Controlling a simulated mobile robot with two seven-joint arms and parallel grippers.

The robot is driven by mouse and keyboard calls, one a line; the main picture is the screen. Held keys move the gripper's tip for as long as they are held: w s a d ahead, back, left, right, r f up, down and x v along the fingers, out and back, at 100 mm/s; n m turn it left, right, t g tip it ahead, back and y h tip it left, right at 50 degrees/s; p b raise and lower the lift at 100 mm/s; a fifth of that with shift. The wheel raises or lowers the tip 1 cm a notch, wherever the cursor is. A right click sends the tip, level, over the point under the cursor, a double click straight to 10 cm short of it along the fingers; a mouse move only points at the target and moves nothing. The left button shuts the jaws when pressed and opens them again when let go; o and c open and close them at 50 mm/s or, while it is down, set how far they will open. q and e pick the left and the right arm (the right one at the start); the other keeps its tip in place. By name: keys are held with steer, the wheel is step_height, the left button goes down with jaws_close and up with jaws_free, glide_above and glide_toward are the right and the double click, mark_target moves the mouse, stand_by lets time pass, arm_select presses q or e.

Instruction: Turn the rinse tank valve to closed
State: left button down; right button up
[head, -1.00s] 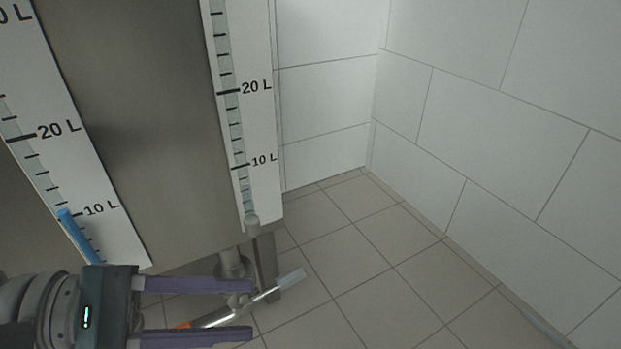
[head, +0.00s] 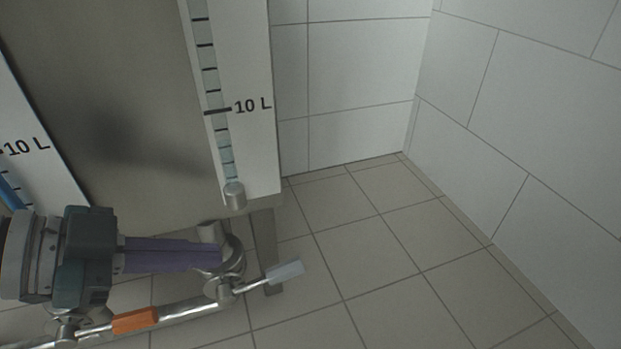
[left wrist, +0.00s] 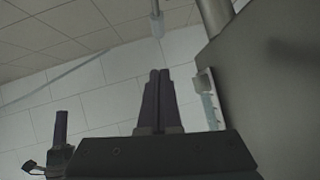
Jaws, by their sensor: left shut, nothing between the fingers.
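A valve with a pale grey-white lever (head: 286,270) sits at the right end of a metal pipe (head: 190,311) under the tank, in the head view. A second valve lever, with an orange grip (head: 135,320), lies along the pipe at lower left. No label shows which valve is the rinse tank's. My left gripper (head: 218,258) is shut and empty, its purple fingers together. Its tips overlap the pipe fitting left of the pale lever; I cannot tell whether they touch. The closed fingers (left wrist: 159,73) also show in the left wrist view. My right gripper is not identifiable.
A steel tank (head: 110,100) with a white level scale (head: 250,120) stands above the valves. A second scale (head: 28,150) is at far left, and a tank leg (head: 266,235) stands behind the pale lever. Tiled floor (head: 380,270) to the right is clear.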

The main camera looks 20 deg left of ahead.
mark_target(293, 264)
arm_select(q)
steer(key=b+x, duration=0.1)
steer(key=x, duration=0.2)
steer(key=f+b+x, duration=0.1)
steer(key=b+x, duration=0.1)
steer(key=x, duration=0.1)
steer(key=a+b+x, duration=0.1)
steer(key=x, duration=0.3)
steer(key=shift+s+d+f, duration=0.1)
steer(key=shift+d+f, duration=0.05)
steer(key=shift+f, duration=0.15)
steer(key=shift+f+b, duration=0.6)
steer(key=shift+b, duration=0.05)
